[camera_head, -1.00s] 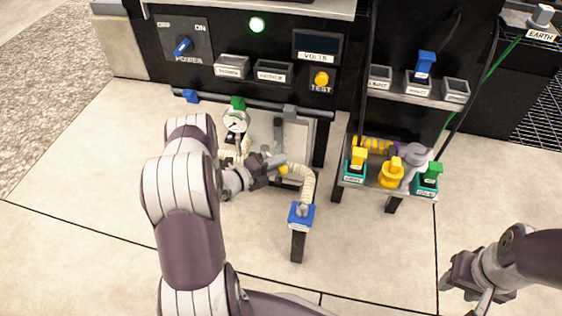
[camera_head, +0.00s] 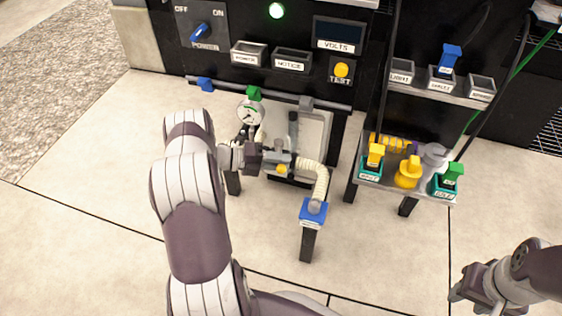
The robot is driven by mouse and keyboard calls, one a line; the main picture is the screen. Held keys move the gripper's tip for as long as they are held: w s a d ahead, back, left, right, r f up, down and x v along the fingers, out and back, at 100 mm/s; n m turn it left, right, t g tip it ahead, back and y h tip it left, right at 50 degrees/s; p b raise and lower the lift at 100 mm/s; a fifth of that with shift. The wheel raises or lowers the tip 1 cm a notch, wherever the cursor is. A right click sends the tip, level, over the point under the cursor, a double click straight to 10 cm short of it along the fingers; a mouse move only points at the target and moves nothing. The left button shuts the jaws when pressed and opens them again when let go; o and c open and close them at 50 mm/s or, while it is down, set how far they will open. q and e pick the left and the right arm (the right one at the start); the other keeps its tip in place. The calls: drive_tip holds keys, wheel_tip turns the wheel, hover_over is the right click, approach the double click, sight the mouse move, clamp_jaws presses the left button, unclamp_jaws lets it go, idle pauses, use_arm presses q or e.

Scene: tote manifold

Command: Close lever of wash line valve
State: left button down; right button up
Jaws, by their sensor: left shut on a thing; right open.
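The wash line valve (camera_head: 279,157) is a small grey body on the pipe run below the panel, with a pale ribbed hose (camera_head: 320,178) curving from its right side. A small yellow-orange part (camera_head: 281,169), seemingly part of its lever, shows at the front. My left gripper (camera_head: 264,159) reaches in from the left and is shut at the valve, apparently on the lever. The fingers hide most of the grip and the lever's exact angle. My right gripper (camera_head: 462,294) is open and empty over the floor at the lower right, away from the valve.
A round gauge (camera_head: 250,112) stands just behind my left gripper. A blue-capped post (camera_head: 313,211) holds the hose's lower end. A shelf (camera_head: 384,181) with yellow and green-topped parts stands to the right.

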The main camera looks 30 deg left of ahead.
use_arm(q)
drive_tip(key=c, duration=1.2)
unclamp_jaws()
